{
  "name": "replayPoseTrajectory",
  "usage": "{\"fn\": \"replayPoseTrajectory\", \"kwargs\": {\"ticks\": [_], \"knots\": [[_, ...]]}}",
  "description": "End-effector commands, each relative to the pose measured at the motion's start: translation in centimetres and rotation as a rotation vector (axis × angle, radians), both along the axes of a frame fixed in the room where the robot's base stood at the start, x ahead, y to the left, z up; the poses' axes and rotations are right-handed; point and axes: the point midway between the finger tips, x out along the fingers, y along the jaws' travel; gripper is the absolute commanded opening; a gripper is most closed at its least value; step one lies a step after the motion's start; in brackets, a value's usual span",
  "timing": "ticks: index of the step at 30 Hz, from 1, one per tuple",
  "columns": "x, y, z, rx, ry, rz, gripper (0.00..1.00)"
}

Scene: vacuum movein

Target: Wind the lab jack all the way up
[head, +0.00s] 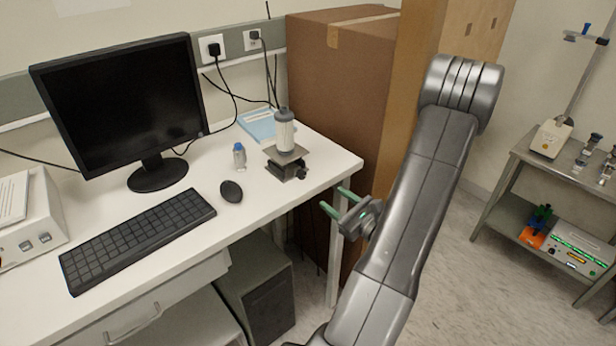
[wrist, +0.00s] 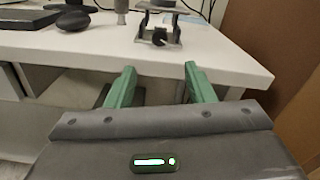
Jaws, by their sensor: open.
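The lab jack (head: 287,163) stands on the white desk near its right end. A grey and white cylindrical container (head: 284,133) stands upright on its top plate. The jack's dark knob (head: 301,173) faces the front edge of the desk. In the wrist view the jack (wrist: 160,30) is beyond my fingers at the top, with its knob (wrist: 159,38) facing me. My gripper (head: 337,200) is open and empty, in front of the desk's right end and apart from the jack. Its green fingers also show in the wrist view (wrist: 158,75).
On the desk (head: 240,215) are a monitor (head: 125,100), a keyboard (head: 137,237), a mouse (head: 231,191), a small blue-capped bottle (head: 239,156) and a blue booklet (head: 258,125). A large cardboard box (head: 335,95) stands behind the desk's right end. A metal cart (head: 530,160) is at the right.

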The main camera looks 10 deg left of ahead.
Motion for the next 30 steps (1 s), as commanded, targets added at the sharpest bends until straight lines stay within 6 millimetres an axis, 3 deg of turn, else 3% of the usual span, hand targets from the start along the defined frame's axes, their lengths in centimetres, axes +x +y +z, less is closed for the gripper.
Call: {"fn": "replayPoseTrajectory", "kwargs": {"ticks": [16, 22, 30], "knots": [[6.0, 8.0, 0.2, 0.002, 0.002, 0.004, 0.49], [7.2, 9.4, 0.1, 0.002, 0.002, 0.002, 0.49], [7.5, 9.6, 0.0, 0.002, 0.002, 0.000, 0.49]]}}
